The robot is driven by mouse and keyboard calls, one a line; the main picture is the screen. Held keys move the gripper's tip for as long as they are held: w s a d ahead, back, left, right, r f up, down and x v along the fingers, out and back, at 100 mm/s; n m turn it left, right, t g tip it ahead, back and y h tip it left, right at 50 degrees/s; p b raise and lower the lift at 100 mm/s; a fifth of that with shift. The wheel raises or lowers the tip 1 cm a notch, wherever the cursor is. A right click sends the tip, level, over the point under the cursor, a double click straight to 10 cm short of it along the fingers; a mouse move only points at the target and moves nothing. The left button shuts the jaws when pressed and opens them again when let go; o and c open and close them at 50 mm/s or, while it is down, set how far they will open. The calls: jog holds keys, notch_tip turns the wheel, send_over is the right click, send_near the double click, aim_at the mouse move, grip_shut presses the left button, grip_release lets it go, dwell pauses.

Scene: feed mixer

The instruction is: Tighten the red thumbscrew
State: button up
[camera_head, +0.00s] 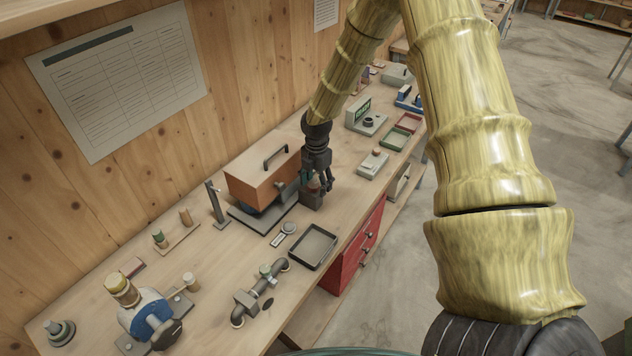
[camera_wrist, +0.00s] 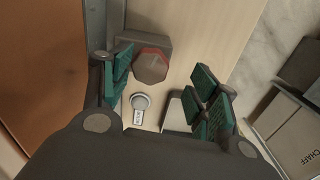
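The red thumbscrew (camera_wrist: 151,66) shows in the wrist view as a faceted knob with a dark grey face and a red rim. It sits against a grey block (camera_wrist: 128,40). My gripper (camera_wrist: 162,70) is open, with its green-padded fingers apart and the knob showing between them, nearer the left finger. I cannot tell whether a finger touches it. In the head view my gripper (camera_head: 319,180) points down over the small grey block (camera_head: 311,200), and a bit of the red thumbscrew (camera_head: 313,183) shows between the dark fingers.
An orange-brown box with a black handle (camera_head: 262,178) stands just left of my gripper. A dark tray (camera_head: 314,247), a round disc with a tag (camera_head: 289,228) and a pipe assembly (camera_head: 259,291) lie nearer. A pale grey box (camera_head: 372,164) stands to the right.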

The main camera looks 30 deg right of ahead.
jog(key=shift+w+a+f, duration=0.1)
jog(key=shift+w+f, duration=0.55)
jog(key=shift+w, duration=0.2)
jog(key=c, duration=0.3)
jog(key=shift+w+f, duration=0.1)
jog(key=shift+w, duration=0.05)
jog(key=c, duration=0.4)
jog(key=shift+s, duration=0.2)
jog(key=c, duration=0.3)
jog(key=shift+s+r, duration=0.1)
jog(key=shift+r, duration=0.15)
jog(key=shift+m, duration=0.5)
